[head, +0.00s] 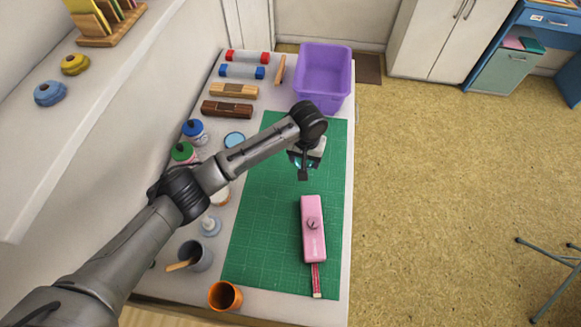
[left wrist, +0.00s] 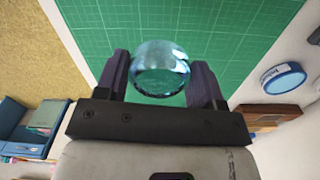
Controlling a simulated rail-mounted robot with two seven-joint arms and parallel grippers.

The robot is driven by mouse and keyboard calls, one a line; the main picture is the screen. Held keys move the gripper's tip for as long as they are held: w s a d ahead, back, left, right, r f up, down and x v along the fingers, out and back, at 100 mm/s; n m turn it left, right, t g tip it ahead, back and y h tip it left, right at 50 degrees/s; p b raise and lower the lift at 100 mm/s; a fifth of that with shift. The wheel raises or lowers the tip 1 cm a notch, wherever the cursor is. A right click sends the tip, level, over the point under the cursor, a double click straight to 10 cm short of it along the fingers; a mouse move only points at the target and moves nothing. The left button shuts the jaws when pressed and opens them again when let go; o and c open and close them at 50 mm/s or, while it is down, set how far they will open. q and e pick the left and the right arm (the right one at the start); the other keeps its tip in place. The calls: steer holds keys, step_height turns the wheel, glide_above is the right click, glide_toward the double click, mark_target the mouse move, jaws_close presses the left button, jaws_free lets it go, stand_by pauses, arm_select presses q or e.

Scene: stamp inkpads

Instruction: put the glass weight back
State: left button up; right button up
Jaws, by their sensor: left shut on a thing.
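My left gripper (head: 304,166) reaches over the upper part of the green cutting mat (head: 270,215). It is shut on the clear, bluish glass weight (left wrist: 160,70), a round dome that shows between the two dark fingers in the left wrist view. In the head view the glass weight (head: 294,160) is partly hidden by the gripper. The green mat fills the background behind the weight, and I cannot tell how high above it the weight is. A pale blue round disc (head: 234,139) lies left of the mat. My right gripper is not in view.
A pink box (head: 313,240) with a knob lies on the mat, with a red strip (head: 317,282) at its lower end. A purple bin (head: 322,75) stands at the far end. Jars, a grey cup (head: 197,254) and an orange cup (head: 225,296) line the left side.

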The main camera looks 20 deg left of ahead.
mark_target(291, 171)
arm_select(q)
steer(key=a+f, duration=0.2)
steer(key=a, duration=0.1)
steer(key=shift+b, duration=0.3)
steer(key=shift+a+f, duration=0.35)
steer(key=shift+a, duration=0.25)
steer(key=shift+f+b, duration=1.05)
steer(key=shift+f, duration=1)
steer(key=o, duration=1.1)
steer(key=shift+f, duration=0.1)
